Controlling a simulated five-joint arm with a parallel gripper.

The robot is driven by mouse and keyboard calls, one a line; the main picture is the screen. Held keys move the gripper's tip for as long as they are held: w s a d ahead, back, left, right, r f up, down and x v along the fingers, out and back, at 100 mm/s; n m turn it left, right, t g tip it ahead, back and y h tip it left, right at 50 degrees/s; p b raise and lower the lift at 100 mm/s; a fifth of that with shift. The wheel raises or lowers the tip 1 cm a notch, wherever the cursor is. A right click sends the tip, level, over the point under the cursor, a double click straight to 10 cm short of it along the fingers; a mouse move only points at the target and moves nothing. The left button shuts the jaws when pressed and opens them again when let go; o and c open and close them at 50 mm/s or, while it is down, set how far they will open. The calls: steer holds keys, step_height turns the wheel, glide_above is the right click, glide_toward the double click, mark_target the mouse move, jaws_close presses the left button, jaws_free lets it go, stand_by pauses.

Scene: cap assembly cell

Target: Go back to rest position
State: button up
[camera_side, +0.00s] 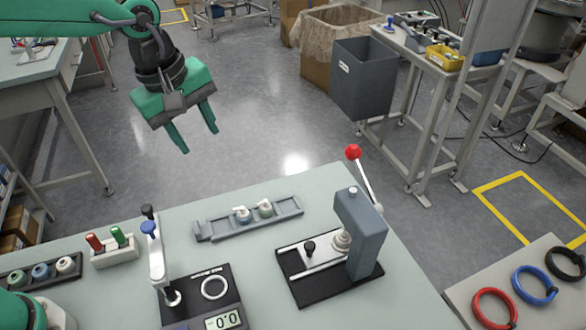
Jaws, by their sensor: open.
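My gripper (195,137) is green with a dark wrist and hangs in the upper left of the side view. Its two fingers point down and stand apart, with nothing between them. It is high up, and in the picture it shows over the floor beyond the far edge of the pale green table (110,218). It touches nothing.
On the table stand a grey press (361,235) with a red-knobbed lever, a grey rail (250,219) holding two small parts, a black gauge unit (202,298), a holder (115,257) with red and green pieces, and a dark tray (40,282) of caps. Coloured rings (495,309) lie at lower right.

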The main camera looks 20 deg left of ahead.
steer(key=s+a+m+t+y, duration=0.1)
steer(key=s+a+m+t, duration=0.2)
steer(key=s+a+m, duration=0.9)
steer(key=s+a, duration=0.3)
steer(key=a, duration=0.2)
steer(key=shift+s+a+f, duration=0.15)
steer(key=shift+a, duration=0.2)
